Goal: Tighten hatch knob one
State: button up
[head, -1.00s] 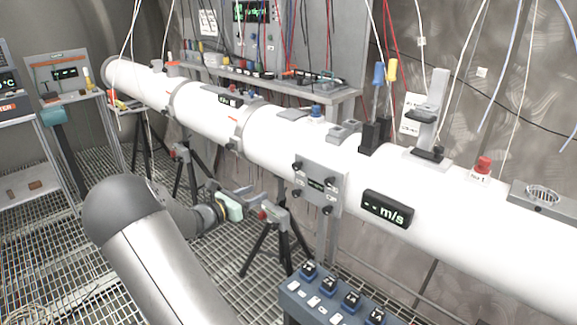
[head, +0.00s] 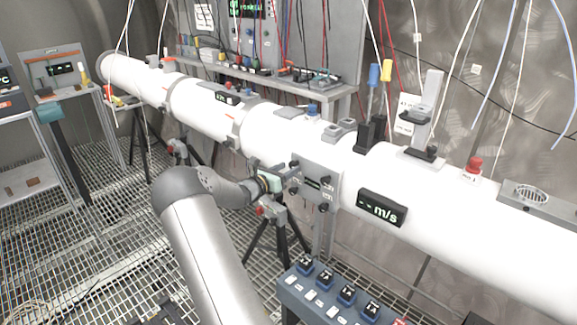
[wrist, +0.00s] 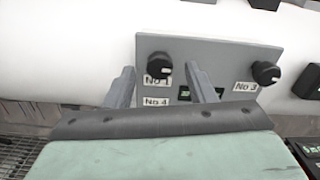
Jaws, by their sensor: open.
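The hatch is a grey plate (head: 312,180) on the side of the white pipe, with black knobs at its corners. Hatch knob one (wrist: 159,65), black with a white pointer mark, sits above the label "No 1" in the wrist view. It is the plate's upper left knob in the head view (head: 295,163). My gripper (wrist: 160,69) is open and empty. Its two grey fingers appear on either side of knob one, and I cannot tell how far short of it they are. In the head view my gripper (head: 277,183) is at the plate's left edge.
Knob three (wrist: 266,72) is to the right on the same plate. A "No 4" label (wrist: 157,101) shows below knob one. A dark m/s display (head: 381,208) is right of the plate. A blue button box (head: 335,297) stands below. Tripods support the pipe.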

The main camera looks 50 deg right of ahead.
jog(key=shift+d, duration=0.7)
jog(key=c, duration=1)
